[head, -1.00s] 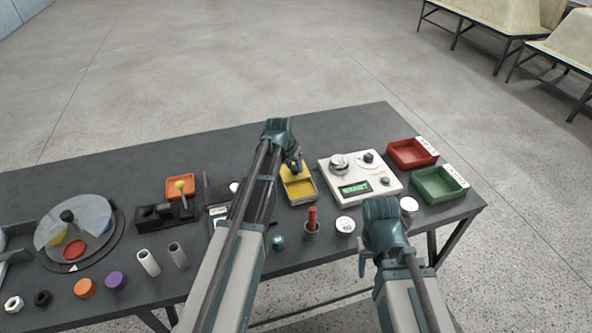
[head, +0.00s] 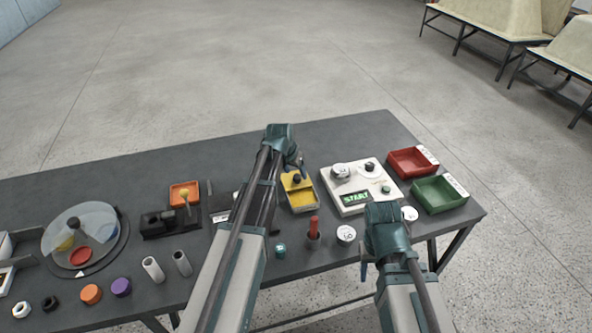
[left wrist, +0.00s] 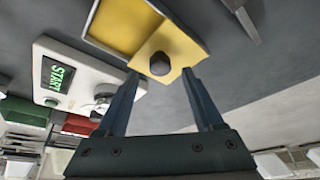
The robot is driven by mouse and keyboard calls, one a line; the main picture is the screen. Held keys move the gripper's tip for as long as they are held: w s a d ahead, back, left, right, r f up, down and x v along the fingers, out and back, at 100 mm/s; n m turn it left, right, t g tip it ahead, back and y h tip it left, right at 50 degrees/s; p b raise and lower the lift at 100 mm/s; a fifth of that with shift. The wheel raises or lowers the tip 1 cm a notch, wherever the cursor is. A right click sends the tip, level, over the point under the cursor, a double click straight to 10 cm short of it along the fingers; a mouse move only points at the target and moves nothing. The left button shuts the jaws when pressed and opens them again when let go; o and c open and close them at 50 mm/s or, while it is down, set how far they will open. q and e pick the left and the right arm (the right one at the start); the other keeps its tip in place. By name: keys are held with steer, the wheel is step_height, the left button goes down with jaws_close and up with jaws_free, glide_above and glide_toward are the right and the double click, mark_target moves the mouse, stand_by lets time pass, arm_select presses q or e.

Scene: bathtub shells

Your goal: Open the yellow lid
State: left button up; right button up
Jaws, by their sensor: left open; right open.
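The yellow lid (head: 293,188) has a dark round knob (head: 297,179) and sits at the far part of a yellow tray with a pale rim (head: 302,203). In the left wrist view the lid (left wrist: 182,48) overlaps one end of the tray (left wrist: 122,28), whose other part shows open; the knob (left wrist: 160,63) lies between my fingertips. My left gripper (head: 296,163) is open just behind and above the knob; it also shows in the left wrist view (left wrist: 160,73). I see no contact. My right gripper (head: 364,268) is open and empty at the table's front edge.
Red (head: 408,163) and green bins (head: 438,194) are farther right. A red rod in a holder (head: 314,232) and a white round piece (head: 346,234) stand in front.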

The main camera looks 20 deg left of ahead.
arm_select(q)
steer(key=p+v, duration=0.9)
steer(key=v, duration=0.2)
steer(key=s+d+g+y, duration=0.1)
steer(key=s+d+g, duration=0.1)
steer(key=s+d, duration=0.7)
steer(key=s+d+f+m+g+y, duration=0.1)
steer(key=s+d+g, duration=0.2)
steer(key=s+d, duration=0.6)
steer(key=s, duration=0.6)
steer(key=shift+s+d+f+m, duration=0.15)
steer(key=shift+d+f+m, duration=0.1)
steer(key=shift+m, duration=0.05)
steer(key=shift+a, duration=0.1)
